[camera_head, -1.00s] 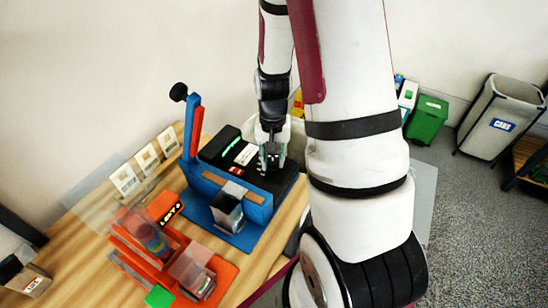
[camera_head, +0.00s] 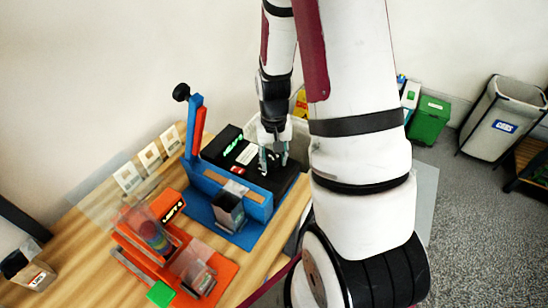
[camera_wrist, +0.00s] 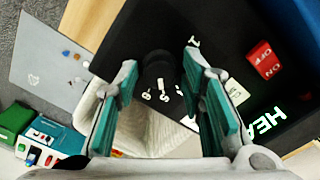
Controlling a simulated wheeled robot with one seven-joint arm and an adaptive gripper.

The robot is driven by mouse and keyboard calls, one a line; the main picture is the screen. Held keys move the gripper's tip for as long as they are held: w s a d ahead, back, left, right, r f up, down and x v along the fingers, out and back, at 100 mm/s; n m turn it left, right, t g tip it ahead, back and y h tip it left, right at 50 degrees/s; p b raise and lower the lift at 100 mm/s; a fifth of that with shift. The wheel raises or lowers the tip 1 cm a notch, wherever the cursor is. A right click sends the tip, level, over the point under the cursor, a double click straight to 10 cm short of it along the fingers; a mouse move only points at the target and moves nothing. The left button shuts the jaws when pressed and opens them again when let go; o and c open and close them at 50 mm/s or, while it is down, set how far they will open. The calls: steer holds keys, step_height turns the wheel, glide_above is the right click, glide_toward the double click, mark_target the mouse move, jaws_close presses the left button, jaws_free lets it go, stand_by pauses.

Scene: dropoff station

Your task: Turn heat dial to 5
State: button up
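The black heat dial (camera_wrist: 156,68) sits on the black top of the machine (camera_wrist: 130,35), with small white numbers printed around it. In the wrist view my gripper (camera_wrist: 162,66) has its two teal fingers apart, one on each side of the dial. I see gaps between fingers and dial; the depth between them is hard to judge. Which number the dial points to cannot be read. In the head view my gripper (camera_head: 273,156) is over the right part of the machine (camera_head: 262,180), hiding the dial.
A red ON/OFF switch (camera_wrist: 265,60) and a lit green HEAT display (camera_wrist: 270,123) are beside the dial. A blue press frame with a lever (camera_head: 194,125) stands at the machine's left. An orange fixture (camera_head: 165,245) is nearer on the wooden table (camera_head: 85,245).

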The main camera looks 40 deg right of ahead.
mark_target(274, 161)
steer(key=shift+o, duration=0.2)
step_height(274, 161, up, 12)
stand_by(0.6)
stand_by(0.4)
